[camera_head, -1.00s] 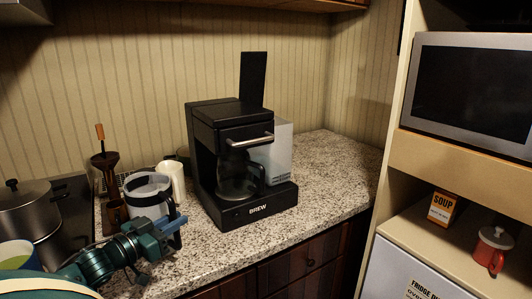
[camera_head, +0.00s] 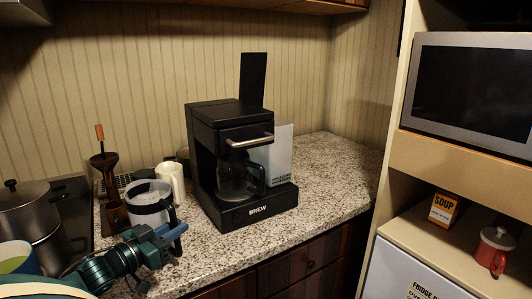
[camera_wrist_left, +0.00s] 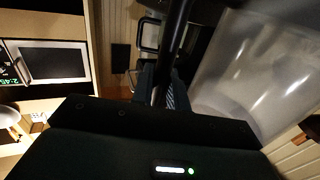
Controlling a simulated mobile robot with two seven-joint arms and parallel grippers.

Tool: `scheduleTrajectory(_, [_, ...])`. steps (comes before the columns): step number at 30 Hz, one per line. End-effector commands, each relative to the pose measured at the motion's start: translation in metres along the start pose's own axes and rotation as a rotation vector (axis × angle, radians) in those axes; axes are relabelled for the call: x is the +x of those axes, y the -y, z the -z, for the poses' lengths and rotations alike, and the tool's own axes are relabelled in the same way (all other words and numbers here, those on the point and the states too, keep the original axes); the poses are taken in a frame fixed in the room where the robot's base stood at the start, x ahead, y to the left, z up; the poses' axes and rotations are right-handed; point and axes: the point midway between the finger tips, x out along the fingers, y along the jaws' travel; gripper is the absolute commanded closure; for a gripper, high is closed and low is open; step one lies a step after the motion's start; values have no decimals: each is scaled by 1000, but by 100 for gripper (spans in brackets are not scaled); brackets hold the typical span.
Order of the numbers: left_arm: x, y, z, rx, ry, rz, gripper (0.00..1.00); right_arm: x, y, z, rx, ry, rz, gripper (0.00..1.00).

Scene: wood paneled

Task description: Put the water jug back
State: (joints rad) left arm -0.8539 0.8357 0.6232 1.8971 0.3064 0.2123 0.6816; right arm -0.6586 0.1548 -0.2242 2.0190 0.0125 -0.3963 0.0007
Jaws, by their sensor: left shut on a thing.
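The water jug (camera_head: 147,212) is a clear container with a dark rim and a black handle. It is at the left of the head view, in front of the white mug. My left gripper (camera_head: 172,234) is shut on its black handle. In the left wrist view the handle (camera_wrist_left: 176,45) runs between the fingers (camera_wrist_left: 162,88), and the clear jug wall (camera_wrist_left: 255,75) fills the right side. The jug's bottom is partly hidden by my left arm, so I cannot tell if it touches the counter. My right gripper is not in view.
A black coffee machine (camera_head: 208,150) stands right of the jug, its lid raised and a glass carafe (camera_head: 238,180) inside. A white mug (camera_head: 172,180) and a dark wooden stand (camera_head: 112,195) are close by. The granite counter (camera_head: 335,165) is clear at right. A pot stands left.

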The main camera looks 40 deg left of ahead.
Motion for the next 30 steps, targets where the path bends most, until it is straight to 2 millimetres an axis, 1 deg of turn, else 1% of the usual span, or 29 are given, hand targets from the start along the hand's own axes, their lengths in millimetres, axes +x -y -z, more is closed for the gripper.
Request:
scheduleTrajectory(1, [1, 0, 2, 6, -8, -2, 100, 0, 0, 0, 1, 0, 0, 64])
scheduleTrajectory(4, [1, 0, 0, 5, -8, -3, 100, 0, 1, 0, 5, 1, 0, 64])
scheduleTrajectory(5, [1, 0, 0, 6, -8, -3, 83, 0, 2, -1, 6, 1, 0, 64])
scheduleTrajectory(14, [0, 0, -2, 2, -3, -1, 59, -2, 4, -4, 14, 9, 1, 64])
scheduleTrajectory(23, [-3, 0, -5, -4, 6, 2, 59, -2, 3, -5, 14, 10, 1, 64])
scheduleTrajectory(26, [-12, 0, -5, -3, 4, 1, 59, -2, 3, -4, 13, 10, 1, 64])
scheduleTrajectory(29, [-29, 0, -4, -2, 6, 2, 59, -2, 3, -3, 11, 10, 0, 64])
scheduleTrajectory(30, [-38, 0, -5, -2, 7, 3, 59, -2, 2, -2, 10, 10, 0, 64])
